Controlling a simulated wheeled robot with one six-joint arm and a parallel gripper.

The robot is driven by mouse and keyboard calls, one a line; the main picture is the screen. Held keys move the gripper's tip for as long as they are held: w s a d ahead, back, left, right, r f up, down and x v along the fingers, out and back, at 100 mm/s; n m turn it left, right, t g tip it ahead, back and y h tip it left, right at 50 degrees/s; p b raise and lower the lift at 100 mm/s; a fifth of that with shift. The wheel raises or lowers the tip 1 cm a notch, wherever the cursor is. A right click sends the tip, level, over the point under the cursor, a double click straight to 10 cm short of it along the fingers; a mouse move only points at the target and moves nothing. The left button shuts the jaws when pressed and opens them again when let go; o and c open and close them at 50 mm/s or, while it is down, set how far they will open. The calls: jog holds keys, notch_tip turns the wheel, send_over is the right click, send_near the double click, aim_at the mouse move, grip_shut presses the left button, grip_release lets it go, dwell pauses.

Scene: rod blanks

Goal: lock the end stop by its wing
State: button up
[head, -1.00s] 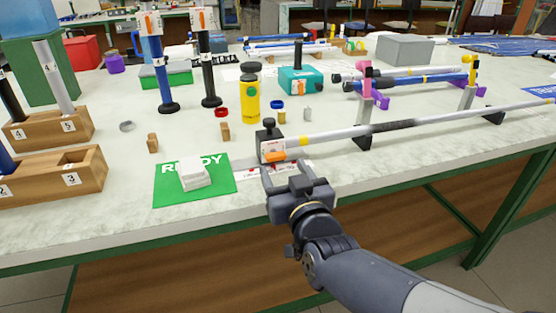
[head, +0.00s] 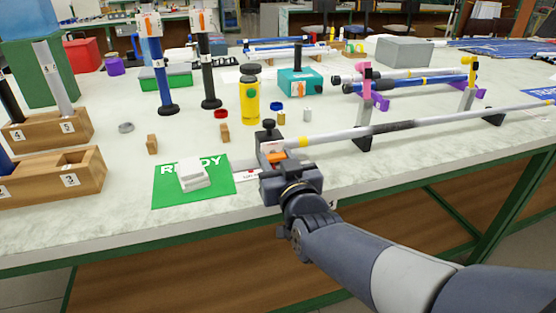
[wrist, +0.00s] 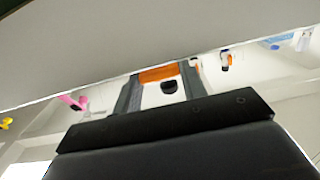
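The end stop (head: 270,138) is a block with a black knob on top, at the near end of a long pale rod (head: 350,132) lying on supports. Its orange wing (head: 277,156) sits low on the side facing me and also shows in the wrist view (wrist: 158,74). My gripper (head: 276,163) is right at the end stop, its fingers (wrist: 160,88) spread on either side of the wing. A gap shows beside the wing, so the fingers look open. The head view does not show clearly whether they touch it.
A green READY mat (head: 215,194) with a white block (head: 193,174) lies left of my gripper. A yellow bottle (head: 249,102), a teal box (head: 300,83) and small caps stand behind. The rod's supports (head: 363,135) stand to the right. The table's front edge is beneath my arm.

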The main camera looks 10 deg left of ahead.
jog(key=c, duration=0.4)
jog(key=m+b, duration=0.2)
jog(key=b, duration=0.1)
jog(key=shift+f, duration=0.25)
jog(key=shift+d+m+b, duration=0.1)
jog(key=shift+m+b, duration=0.55)
jog(key=shift+m, duration=0.35)
jog(key=shift+r+m, duration=0.25)
jog(key=shift+m, duration=0.05)
jog(key=o, duration=1)
jog(key=shift+c, duration=0.2)
